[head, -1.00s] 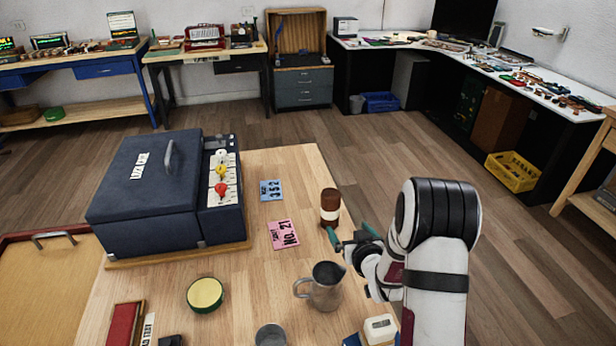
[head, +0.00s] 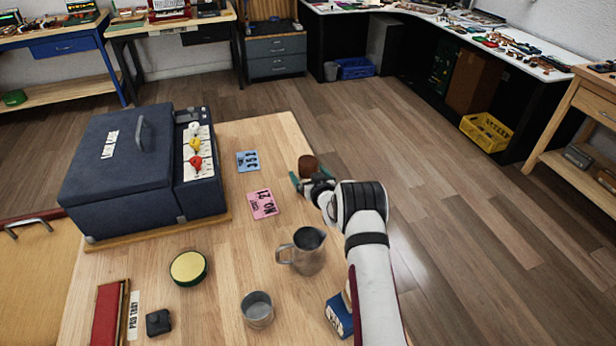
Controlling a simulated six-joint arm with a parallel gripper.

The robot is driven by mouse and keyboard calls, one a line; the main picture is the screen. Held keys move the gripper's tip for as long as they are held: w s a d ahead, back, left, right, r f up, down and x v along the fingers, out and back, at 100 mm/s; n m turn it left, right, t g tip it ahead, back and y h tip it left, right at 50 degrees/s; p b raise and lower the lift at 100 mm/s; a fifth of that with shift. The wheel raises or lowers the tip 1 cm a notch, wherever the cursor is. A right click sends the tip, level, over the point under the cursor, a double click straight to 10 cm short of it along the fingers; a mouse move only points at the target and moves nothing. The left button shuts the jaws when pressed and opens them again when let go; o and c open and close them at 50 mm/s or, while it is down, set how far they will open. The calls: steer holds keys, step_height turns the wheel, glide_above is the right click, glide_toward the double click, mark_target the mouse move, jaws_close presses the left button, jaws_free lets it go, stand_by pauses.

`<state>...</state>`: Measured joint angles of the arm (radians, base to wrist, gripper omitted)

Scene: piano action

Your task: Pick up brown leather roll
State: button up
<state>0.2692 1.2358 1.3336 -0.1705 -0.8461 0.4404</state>
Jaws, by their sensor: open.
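The brown leather roll (head: 308,163) stands upright near the far right edge of the wooden worktop. Its brown top shows, and its lower part is mostly hidden by my gripper. My gripper (head: 309,179) is open right at the roll, low on its near side. One teal finger shows at the roll's left and the other at its right. I cannot tell whether the fingers touch it.
A metal jug (head: 308,250) stands on the near side of my gripper, with a metal cup (head: 257,309) nearer still. A pink card (head: 262,204) and a blue card (head: 248,161) lie to the left. A dark blue case (head: 130,165) fills the worktop's left.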

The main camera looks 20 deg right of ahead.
steer(key=shift+w, duration=0.1)
steer(key=c, duration=1.5)
